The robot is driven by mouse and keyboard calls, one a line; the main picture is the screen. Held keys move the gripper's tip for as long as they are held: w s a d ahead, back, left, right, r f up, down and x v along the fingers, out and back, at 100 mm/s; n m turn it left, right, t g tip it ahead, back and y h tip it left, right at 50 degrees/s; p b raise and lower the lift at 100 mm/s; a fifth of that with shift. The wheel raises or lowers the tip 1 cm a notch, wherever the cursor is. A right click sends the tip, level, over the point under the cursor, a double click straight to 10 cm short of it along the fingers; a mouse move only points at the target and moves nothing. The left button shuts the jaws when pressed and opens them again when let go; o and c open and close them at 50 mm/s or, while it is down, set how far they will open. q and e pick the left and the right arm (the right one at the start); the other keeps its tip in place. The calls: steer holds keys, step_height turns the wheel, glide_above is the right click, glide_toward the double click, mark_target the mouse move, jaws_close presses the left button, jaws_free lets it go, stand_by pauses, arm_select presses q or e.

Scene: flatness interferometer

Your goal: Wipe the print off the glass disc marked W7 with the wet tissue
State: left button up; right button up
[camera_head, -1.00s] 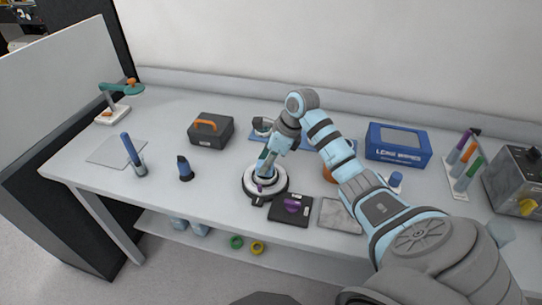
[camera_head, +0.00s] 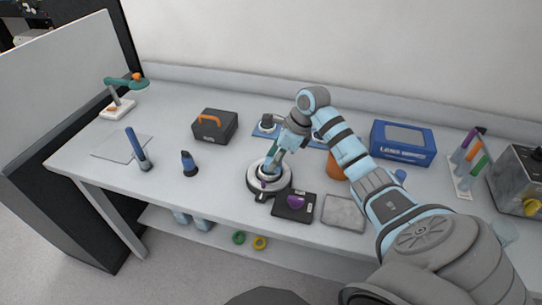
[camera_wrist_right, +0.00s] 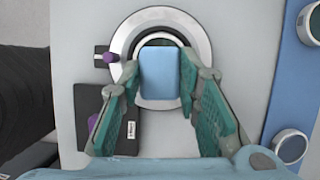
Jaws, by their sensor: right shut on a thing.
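My right gripper (camera_head: 271,163) is over the round ring mount (camera_head: 250,181) near the front middle of the bench. In the right wrist view the gripper (camera_wrist_right: 160,70) is shut on a flat blue pad (camera_wrist_right: 160,84), which looks like the folded wet tissue. The pad lies across the middle of the pale ring mount (camera_wrist_right: 198,38) and hides most of what is inside it. I cannot read a W7 mark or see a print. Whether the pad touches glass is unclear. My left gripper is not in view.
A black case with a purple knob (camera_head: 295,202) and a grey pad (camera_head: 343,211) lie beside the mount. A blue mat (camera_head: 262,132) with round pieces is behind. A blue wipes box (camera_head: 402,145) stands right, a dark toolbox (camera_head: 214,129) left.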

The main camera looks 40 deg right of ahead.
steer(key=shift+w+a+b, duration=0.4)
steer(key=shift+w+a, duration=0.45)
steer(key=shift+w, duration=0.25)
steer(key=shift+s+d, duration=1)
steer(key=shift+s, duration=0.25)
steer(key=shift+w+a, duration=1)
steer(key=shift+w, duration=0.2)
steer(key=shift+s+d, duration=0.5)
steer(key=shift+s, duration=0.15)
step_height(320, 180, up, 8)
steer(key=p, duration=0.6)
steer(key=shift+r+p, duration=0.15)
steer(key=shift+p, duration=0.15)
steer(key=shift+f, duration=0.2)
